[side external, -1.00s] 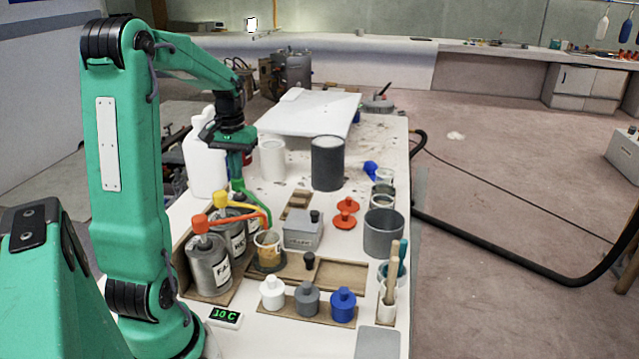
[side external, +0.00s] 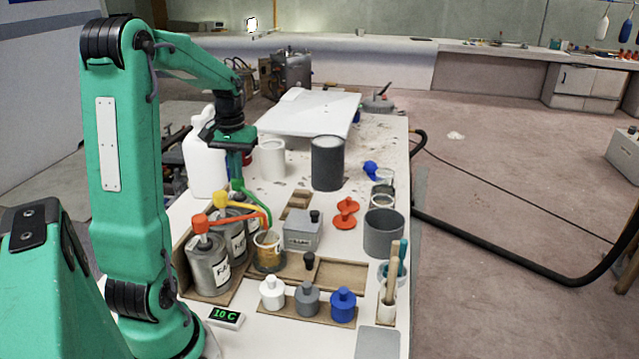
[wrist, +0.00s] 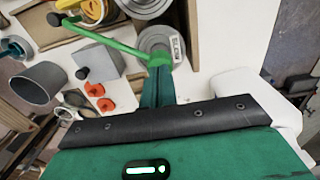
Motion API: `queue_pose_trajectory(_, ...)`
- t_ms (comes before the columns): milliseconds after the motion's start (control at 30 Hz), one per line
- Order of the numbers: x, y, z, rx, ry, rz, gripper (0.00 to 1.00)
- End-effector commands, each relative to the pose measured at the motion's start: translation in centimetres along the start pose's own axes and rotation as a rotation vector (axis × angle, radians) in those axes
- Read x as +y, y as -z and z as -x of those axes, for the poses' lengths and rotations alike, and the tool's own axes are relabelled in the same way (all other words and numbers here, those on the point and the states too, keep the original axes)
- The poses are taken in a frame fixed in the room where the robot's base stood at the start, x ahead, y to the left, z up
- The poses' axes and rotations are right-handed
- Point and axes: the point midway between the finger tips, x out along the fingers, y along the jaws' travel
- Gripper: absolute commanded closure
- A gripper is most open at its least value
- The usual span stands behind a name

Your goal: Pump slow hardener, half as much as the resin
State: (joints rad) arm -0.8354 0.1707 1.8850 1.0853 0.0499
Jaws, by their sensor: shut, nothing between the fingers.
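Several grey cans with pump heads stand in a row, with red (side external: 203,222), yellow (side external: 221,200) and green (side external: 238,186) heads. The front can's label starts "FA"; the green pump's can (wrist: 158,38) has a label I cannot read. My gripper (side external: 236,172) is shut and empty, directly above the green head. In the wrist view its fingertips (wrist: 158,68) are at that head (wrist: 160,58); I cannot tell if they touch. A clear cup (side external: 268,254) with amber liquid stands by the front cans, under the spout ends.
A grey scale-like box (side external: 302,232), red lids (side external: 345,222) and a grey pot (side external: 383,234) are right of the pumps. White, grey and blue bottles (side external: 343,305) stand in front. A white jug (side external: 203,165) and dark canister (side external: 328,163) are behind.

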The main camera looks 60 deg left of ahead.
Motion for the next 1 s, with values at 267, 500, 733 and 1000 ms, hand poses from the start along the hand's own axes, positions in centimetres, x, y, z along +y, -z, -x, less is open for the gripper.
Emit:
queue_pose_trajectory(267,0.0,-0.1,1.1,-0.004,0.0,0.0,1.0)
queue_pose_trajectory(500,0.0,-0.1,2.2,-0.002,0.0,0.0,1.0)
queue_pose_trajectory(733,0.0,0.0,2.9,-0.001,0.0,0.0,1.0)
queue_pose_trajectory(1000,0.0,0.0,3.0,-0.001,0.0,0.0,1.0)
